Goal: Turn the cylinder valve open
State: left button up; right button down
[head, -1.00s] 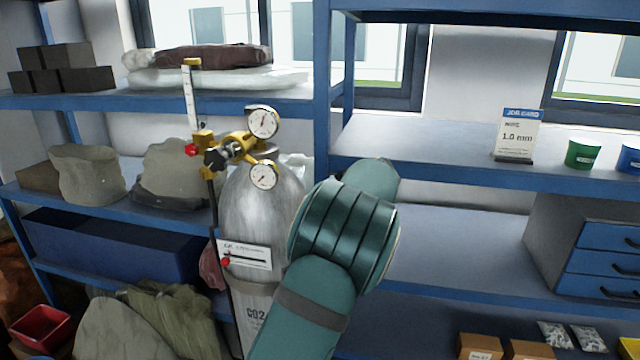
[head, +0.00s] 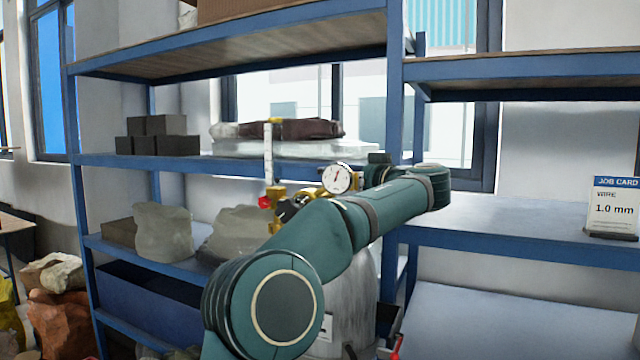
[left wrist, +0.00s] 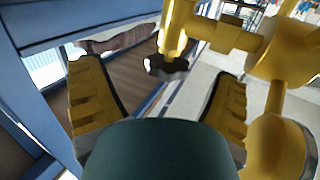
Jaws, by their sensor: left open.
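The grey gas cylinder (head: 355,290) stands in front of the shelf in the head view, mostly hidden behind my left arm. Its brass regulator carries a white round gauge (head: 340,178). The fingers are hidden in the head view. My right gripper is not in view.
Blue shelving (head: 190,163) stands behind the cylinder, with dark blocks (head: 158,136) and sacks on it. A flow tube (head: 268,155) rises beside the regulator. A job card (head: 613,208) stands on the right shelf. More brass parts (left wrist: 280,55) crowd the wrist view's right.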

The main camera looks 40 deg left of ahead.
pick_arm(q)
jog(key=shift+n+g, duration=0.3)
jog(key=a, duration=0.3)
jog(key=a+r+p, duration=0.1)
jog(key=a, duration=0.3)
jog(key=shift+a+r, duration=0.2)
jog(key=shift+a, duration=0.05)
jog(key=shift+f, duration=0.1)
jog(key=c, duration=1.3)
